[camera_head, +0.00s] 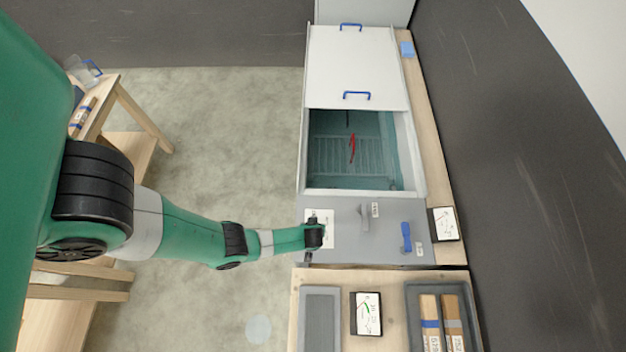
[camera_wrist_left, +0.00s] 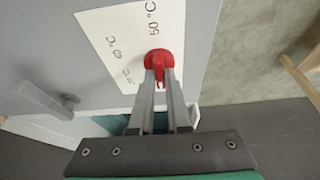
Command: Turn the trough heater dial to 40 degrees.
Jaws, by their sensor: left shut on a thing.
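The heater dial (camera_wrist_left: 159,58) is a red knob on a white scale plate (camera_wrist_left: 112,45), seen in the left wrist view. The plate carries a "50 °C" mark near the knob and other marks too blurred to read. My left gripper (camera_wrist_left: 158,78) is shut on the knob, with its two fingers on either side of the knob's raised grip. In the head view my left gripper (camera_head: 314,237) covers the dial, and part of the white plate (camera_head: 325,220) shows around it. The trough (camera_head: 330,178) stands just behind, partly open. My right gripper is in neither view.
A grey lever (camera_head: 364,216) and a blue lever (camera_head: 406,237) stand on the same grey panel, right of the dial. A white lid (camera_head: 350,68) with blue handles covers the trough's far part. A wooden bench (camera_head: 393,279) with trays adjoins the front.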

